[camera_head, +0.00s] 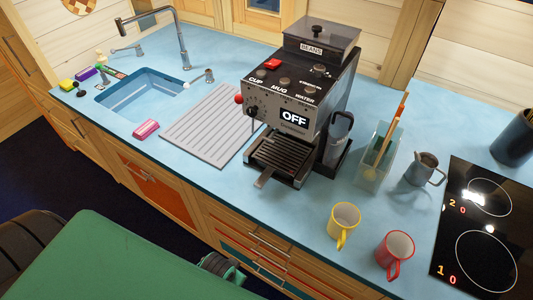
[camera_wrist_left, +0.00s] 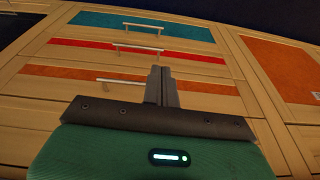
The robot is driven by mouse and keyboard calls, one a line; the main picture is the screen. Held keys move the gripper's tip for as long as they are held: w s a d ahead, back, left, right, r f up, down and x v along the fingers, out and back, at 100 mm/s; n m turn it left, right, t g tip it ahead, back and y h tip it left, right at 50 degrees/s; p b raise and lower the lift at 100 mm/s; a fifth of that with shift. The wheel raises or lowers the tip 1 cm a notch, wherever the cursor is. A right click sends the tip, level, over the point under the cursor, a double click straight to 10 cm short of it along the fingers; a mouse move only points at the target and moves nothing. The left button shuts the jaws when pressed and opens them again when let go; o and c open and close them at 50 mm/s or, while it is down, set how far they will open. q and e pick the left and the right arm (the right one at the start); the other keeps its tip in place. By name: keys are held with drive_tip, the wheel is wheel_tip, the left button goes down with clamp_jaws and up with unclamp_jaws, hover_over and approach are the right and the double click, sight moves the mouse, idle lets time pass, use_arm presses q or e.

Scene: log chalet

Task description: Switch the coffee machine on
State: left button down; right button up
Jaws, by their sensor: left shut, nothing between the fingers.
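The coffee machine (camera_head: 300,98) stands on the blue counter in the head view, and its front display (camera_head: 294,118) reads OFF. My left gripper (camera_wrist_left: 162,84) is shut and empty in the left wrist view, in front of the drawer fronts. I cannot make out its fingers in the head view. My right gripper is not in view.
A glass holder with a wooden utensil (camera_head: 378,165) and a metal jug (camera_head: 424,169) stand right of the machine. Yellow (camera_head: 344,225) and red mugs (camera_head: 394,253) stand near the counter's front edge. A drainboard (camera_head: 210,128) and sink (camera_head: 142,95) lie left; a hob (camera_head: 485,225) right.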

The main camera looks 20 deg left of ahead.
use_arm(q)
drive_tip(key=w+a+r+t+p, duration=0.1)
drive_tip(key=w+r+p, duration=0.25)
drive_tip(key=r, duration=1.05)
drive_tip(key=w+r+t+p, duration=0.25)
drive_tip(key=w+r, duration=0.25)
drive_tip(key=r, duration=0.9)
drive_tip(key=w+a+r+t, duration=0.3)
drive_tip(key=w+r, duration=0.9)
drive_tip(key=r, duration=0.3)
drive_tip(key=w+a+r+t+h+p, duration=0.1)
drive_tip(key=w+a+r+t, duration=0.2)
drive_tip(key=w+r, duration=1)
wheel_tip(320, 180, up, 4)
drive_tip(key=shift+a+f+t+h, duration=0.2)
drive_tip(key=shift+a+t+h, duration=0.15)
drive_tip(key=shift+t, duration=0.1)
